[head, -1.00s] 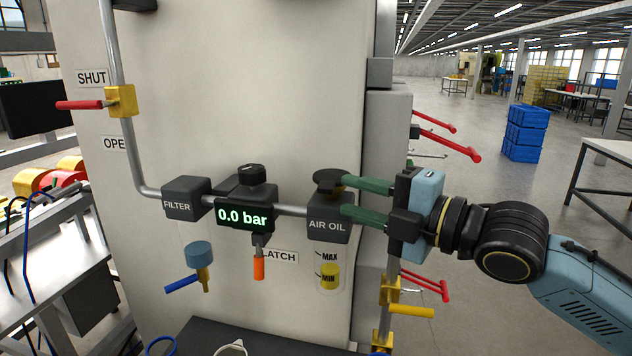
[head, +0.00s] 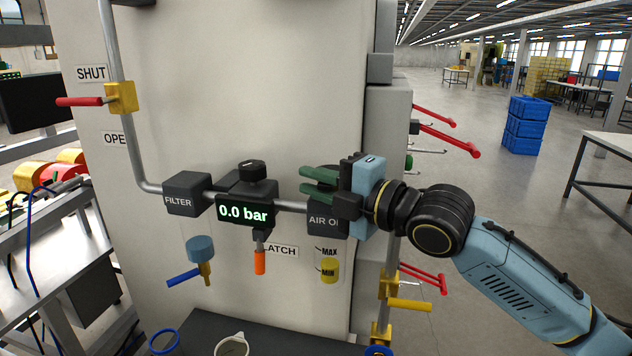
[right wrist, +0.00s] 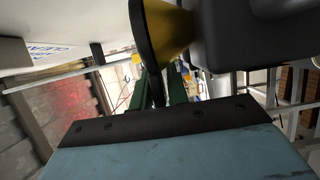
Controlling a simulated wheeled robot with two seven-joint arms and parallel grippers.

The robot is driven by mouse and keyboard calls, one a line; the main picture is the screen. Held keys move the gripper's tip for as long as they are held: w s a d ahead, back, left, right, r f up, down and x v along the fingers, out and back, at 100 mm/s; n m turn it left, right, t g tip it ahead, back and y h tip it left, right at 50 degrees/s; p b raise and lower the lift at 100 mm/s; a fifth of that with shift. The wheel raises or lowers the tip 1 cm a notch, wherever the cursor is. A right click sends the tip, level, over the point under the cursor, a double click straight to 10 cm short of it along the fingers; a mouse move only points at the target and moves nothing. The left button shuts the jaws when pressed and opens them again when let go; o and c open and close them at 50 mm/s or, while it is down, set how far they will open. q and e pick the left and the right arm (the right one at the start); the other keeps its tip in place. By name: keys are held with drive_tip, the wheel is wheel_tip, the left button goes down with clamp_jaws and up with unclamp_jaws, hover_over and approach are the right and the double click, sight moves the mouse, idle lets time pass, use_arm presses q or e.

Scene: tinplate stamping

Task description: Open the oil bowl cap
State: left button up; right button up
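The oil bowl cap (right wrist: 147,45) is a dark disc with a yellow part beneath it, seen close up in the right wrist view. It sits on top of the grey AIR OIL block (head: 322,222); in the head view my fingers mostly hide it. My right gripper (head: 312,181) reaches in from the right with its green fingers close together, one above the other. In the right wrist view the disc's rim lies between the fingers (right wrist: 160,90), which appear shut on it; the exact contact is hard to see. My left gripper is not in view.
The pressure display (head: 243,211) reads 0.0 bar, left of the AIR OIL block. The filter block (head: 187,192) is further left. An orange latch handle (head: 260,262) and yellow oil bowl (head: 329,271) hang below. Red levers (head: 450,140) stick out at the right.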

clamp_jaws()
drive_tip(key=r+m+p, duration=0.1)
drive_tip(key=p, duration=0.2)
drive_tip(key=r+m+g+h+p, duration=0.1)
drive_tip(key=m+p, duration=0.1)
drive_tip(key=p, duration=0.1)
drive_tip(key=w+r+m+p, duration=0.1)
drive_tip(key=r+p, duration=0.1)
drive_tip(key=p, duration=0.2)
drive_tip(key=shift+d+g, duration=0.2)
drive_tip(key=shift+g, duration=0.1)
drive_tip(key=shift+w+d+r+m+g+h+p, duration=0.1)
drive_tip(key=shift+w+r+m+g+h+p, duration=0.1)
drive_tip(key=shift+m+p, duration=0.35)
drive_tip(key=shift+w+r+m+g+h+p, duration=0.1)
drive_tip(key=shift+r+m+g+p, duration=0.1)
drive_tip(key=shift+m+p, duration=0.35)
drive_tip(key=shift+f, duration=0.2)
